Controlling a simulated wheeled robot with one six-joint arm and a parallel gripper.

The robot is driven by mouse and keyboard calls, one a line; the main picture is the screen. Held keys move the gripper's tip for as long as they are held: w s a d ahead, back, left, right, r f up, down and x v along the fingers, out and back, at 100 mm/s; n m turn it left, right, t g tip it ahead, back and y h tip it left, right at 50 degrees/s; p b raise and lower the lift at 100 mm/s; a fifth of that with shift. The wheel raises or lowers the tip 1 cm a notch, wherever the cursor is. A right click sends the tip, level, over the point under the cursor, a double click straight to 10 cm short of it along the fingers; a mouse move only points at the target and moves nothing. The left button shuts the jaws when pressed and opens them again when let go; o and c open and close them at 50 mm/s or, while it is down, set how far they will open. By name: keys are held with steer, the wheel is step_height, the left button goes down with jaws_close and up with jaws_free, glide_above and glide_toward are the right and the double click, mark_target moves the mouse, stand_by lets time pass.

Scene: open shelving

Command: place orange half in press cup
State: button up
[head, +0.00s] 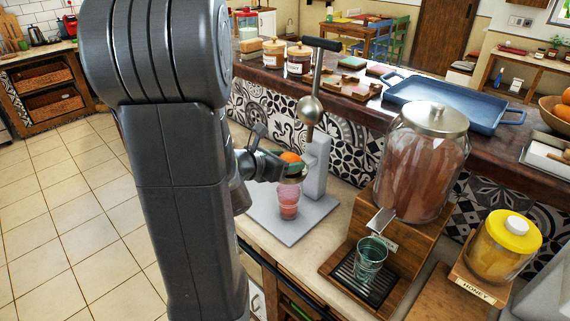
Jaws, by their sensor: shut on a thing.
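The orange half (290,157) shows as a small orange patch at the press. My gripper (279,164) is shut on it, partly hidden behind my dark arm. The press cup (296,175) is a small rounded holder on the grey press stand (317,168). The orange half is at or just above the cup's rim; I cannot tell whether they touch. The press lever (314,85) is raised, with its metal dome (309,110) above the cup. A pinkish glass (288,203) stands beneath the cup on the grey base plate (310,222).
A large jar dispenser (422,165) stands on a wooden stand to the right, with a clear glass (370,257) on its drip tray. A yellow-lidded honey jar (502,250) is farther right. A raised ledge (350,110) with jars and a blue tray (455,103) runs behind.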

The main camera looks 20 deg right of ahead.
steer(key=shift+f, duration=0.35)
steer(key=shift+f, duration=0.15)
steer(key=o, duration=0.9)
steer(key=shift+o, duration=0.2)
steer(key=shift+r, duration=0.2)
steer(key=shift+a, duration=0.15)
steer(key=shift+o, duration=0.2)
steer(key=v, duration=1.1)
steer(key=shift+s+a+p, duration=0.25)
steer(key=shift+a+p, duration=0.05)
steer(key=shift+r, duration=0.1)
